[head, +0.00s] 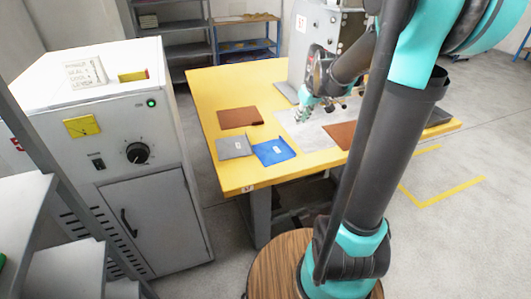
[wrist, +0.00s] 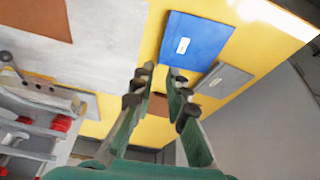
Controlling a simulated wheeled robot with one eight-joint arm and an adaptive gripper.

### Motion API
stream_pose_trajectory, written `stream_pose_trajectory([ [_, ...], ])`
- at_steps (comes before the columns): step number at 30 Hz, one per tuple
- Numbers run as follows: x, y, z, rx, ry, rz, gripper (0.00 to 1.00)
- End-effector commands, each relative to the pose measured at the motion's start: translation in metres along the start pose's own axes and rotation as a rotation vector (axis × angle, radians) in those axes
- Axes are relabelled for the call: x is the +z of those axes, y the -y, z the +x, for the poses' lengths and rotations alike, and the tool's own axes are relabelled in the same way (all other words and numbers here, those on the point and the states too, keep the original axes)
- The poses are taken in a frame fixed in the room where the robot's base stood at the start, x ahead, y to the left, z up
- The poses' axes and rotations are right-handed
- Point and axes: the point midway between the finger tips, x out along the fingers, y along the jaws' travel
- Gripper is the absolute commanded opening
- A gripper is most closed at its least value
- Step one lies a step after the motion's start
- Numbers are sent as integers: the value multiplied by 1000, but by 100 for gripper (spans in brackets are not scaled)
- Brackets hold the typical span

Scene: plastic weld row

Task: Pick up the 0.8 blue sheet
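The blue sheet (head: 273,152) lies flat on the yellow table, near its front edge, with a small label on it. It also shows in the wrist view (wrist: 195,40), beyond my fingertips. The label's text is too small to read. My gripper (head: 303,115) is above the table, behind and to the right of the blue sheet in the head view. In the wrist view my gripper (wrist: 161,77) has its two fingers apart with nothing between them. The fingers appear apart from the sheet.
A grey sheet (head: 235,147) lies beside the blue one, and a brown sheet (head: 238,117) lies behind it. Another brown sheet (head: 340,134) lies to the right. A grey machine (head: 312,40) stands at the table's back. A white cabinet (head: 150,190) stands left of the yellow table (head: 235,178).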

Motion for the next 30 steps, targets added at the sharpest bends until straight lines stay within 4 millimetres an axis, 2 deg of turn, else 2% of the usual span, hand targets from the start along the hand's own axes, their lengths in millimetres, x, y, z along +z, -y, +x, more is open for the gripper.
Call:
stream_pose_trajectory([
  [5, -3, -1, 9, -2, 0, -5, 14],
  [21, -3, 0, 92, -2, -1, -4, 14],
  [27, -3, 0, 115, -2, 0, -5, 14],
  [30, -3, 0, 120, -2, 0, -5, 14],
])
